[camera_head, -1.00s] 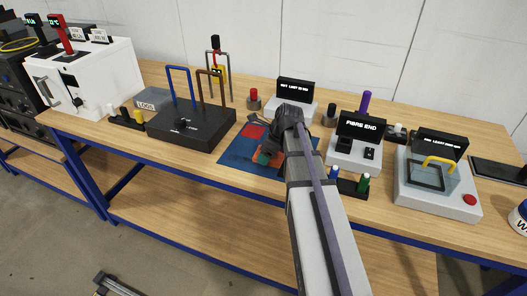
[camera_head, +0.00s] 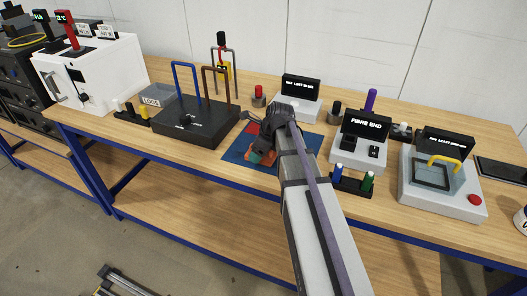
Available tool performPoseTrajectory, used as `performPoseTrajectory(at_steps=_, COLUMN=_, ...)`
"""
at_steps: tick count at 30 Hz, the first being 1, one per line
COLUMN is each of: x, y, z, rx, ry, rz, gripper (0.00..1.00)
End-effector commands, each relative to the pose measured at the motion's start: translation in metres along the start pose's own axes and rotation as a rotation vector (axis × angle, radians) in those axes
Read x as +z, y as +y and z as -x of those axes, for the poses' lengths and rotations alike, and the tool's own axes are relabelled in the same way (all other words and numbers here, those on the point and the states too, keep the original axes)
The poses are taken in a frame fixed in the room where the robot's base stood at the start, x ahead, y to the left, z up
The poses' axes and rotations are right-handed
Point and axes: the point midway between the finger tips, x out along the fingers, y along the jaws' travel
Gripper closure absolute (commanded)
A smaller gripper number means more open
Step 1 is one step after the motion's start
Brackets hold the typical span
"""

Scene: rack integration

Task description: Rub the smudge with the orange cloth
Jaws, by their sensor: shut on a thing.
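My gripper (camera_head: 261,148) is low over a dark blue mat (camera_head: 236,154) near the front middle of the bench, reached by my arm from the lower right. It is shut on the orange cloth (camera_head: 267,159), which shows as a small orange patch beside and under the jaws, close to the mat. My wrist and jaws hide much of the cloth and part of the mat. I cannot make out the smudge; it may be hidden under the gripper or cloth.
A black box with blue and brown handles (camera_head: 197,124) stands left of the mat. A "FIBRE END" device (camera_head: 359,151) and a small rack with blue and green pegs (camera_head: 351,179) stand right. A grey device with a yellow handle (camera_head: 438,184) is further right. The bench's front edge is close.

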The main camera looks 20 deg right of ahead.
Motion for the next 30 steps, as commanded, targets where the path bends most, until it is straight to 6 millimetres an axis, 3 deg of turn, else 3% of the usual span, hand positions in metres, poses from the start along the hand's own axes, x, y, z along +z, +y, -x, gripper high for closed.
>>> performPoseTrajectory(at_steps=9, x=0.032, y=-0.001, z=-0.011, rx=0.001, ry=-0.002, rz=0.003, gripper=0.54)
performPoseTrajectory(at_steps=17, x=0.036, y=0.000, z=-0.014, rx=0.001, ry=-0.001, rz=0.001, gripper=0.54)
performPoseTrajectory(at_steps=25, x=0.062, y=-0.001, z=-0.028, rx=0.001, ry=-0.001, rz=0.002, gripper=0.54)
performPoseTrajectory(at_steps=30, x=0.066, y=0.000, z=-0.029, rx=0.001, ry=-0.002, rz=0.002, gripper=0.54)
